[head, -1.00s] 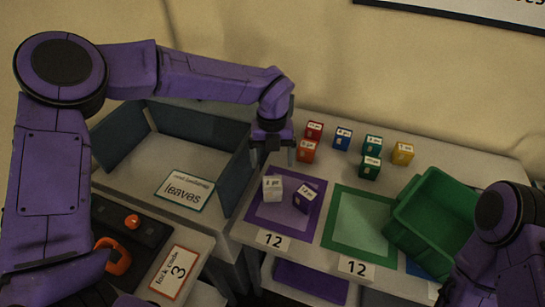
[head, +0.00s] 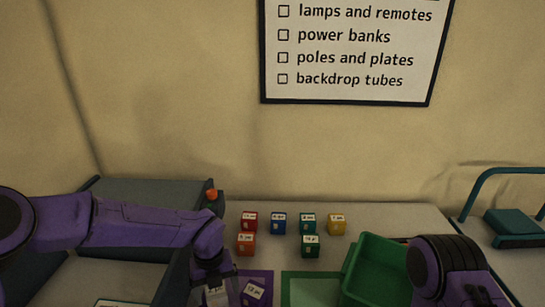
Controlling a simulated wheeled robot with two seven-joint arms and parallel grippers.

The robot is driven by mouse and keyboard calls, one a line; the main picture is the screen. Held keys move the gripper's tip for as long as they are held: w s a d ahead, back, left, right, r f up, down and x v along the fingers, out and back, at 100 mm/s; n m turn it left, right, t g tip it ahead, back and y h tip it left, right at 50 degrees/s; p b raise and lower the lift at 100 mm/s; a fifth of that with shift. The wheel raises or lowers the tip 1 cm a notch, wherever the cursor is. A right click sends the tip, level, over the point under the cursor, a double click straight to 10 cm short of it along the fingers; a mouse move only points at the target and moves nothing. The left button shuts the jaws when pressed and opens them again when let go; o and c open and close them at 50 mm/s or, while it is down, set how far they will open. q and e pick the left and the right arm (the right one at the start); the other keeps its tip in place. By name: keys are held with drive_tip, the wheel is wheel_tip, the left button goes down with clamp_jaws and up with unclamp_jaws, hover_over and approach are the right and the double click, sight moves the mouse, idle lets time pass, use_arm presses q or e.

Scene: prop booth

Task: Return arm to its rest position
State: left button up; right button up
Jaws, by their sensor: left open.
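My left arm comes in from the left. Its open gripper (head: 213,284) points down at the left edge of the purple mat (head: 262,278), near the right wall of the grey bin. A white block (head: 217,297) shows at the bottom edge, just below or behind the fingers; I cannot tell whether they touch it.
A green mat (head: 312,289) lies in front.

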use_arm(q)
drive_tip(key=shift+s+d+r, duration=0.15)
drive_tip(key=shift+r, duration=0.1)
